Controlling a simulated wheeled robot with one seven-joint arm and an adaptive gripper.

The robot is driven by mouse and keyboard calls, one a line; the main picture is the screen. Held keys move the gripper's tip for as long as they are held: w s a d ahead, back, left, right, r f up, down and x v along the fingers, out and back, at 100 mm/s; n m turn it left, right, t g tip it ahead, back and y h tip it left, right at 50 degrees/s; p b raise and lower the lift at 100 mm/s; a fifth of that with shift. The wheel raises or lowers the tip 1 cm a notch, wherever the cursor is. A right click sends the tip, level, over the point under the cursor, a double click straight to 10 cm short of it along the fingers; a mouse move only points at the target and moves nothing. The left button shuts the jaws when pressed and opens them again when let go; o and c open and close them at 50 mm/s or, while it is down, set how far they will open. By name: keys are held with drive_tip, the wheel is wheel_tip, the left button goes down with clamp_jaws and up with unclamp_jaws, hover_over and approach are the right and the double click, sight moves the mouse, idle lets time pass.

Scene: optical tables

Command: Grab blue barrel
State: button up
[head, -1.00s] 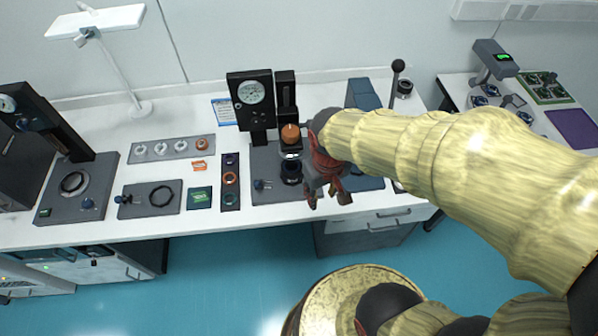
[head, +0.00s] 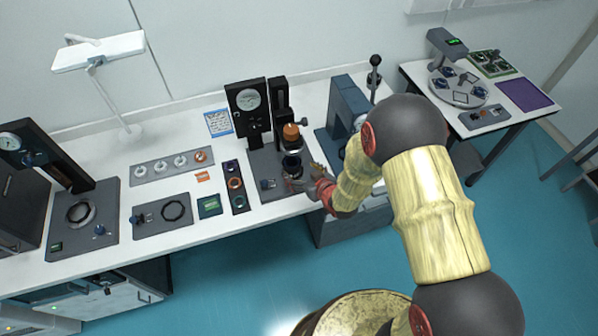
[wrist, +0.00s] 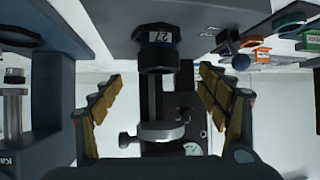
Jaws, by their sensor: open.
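The blue barrel (head: 292,166) is a short dark blue cylinder standing upright on the grey base of a gauge stand, below an orange-topped part (head: 291,133). In the wrist view, which looks upside down, the barrel (wrist: 157,52) hangs from the top centre and bears a white label reading 27. My gripper (head: 306,179) is at the barrel's front right in the head view. In the wrist view my gripper (wrist: 160,76) is open, one finger on each side of the barrel, with gaps to both. Nothing is held. I cannot tell the exact depth between fingertips and barrel.
A dial gauge column (head: 248,110) rises behind the barrel. A blue-grey arched press (head: 347,105) stands close on the right. A dark tray of coloured rings (head: 235,185) lies to the left. A silvery knob (wrist: 160,132) shows beyond the barrel in the wrist view.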

sight(292, 162)
drive_tip(key=shift+w+a+r, duration=0.25)
drive_tip(key=shift+w+a, duration=0.05)
drive_tip(key=shift+w, duration=0.25)
drive_tip(key=shift+x, duration=3.55)
drive_tip(key=shift+d, duration=0.15)
drive_tip(key=shift+c, duration=0.4)
drive_tip(key=c, duration=1.4)
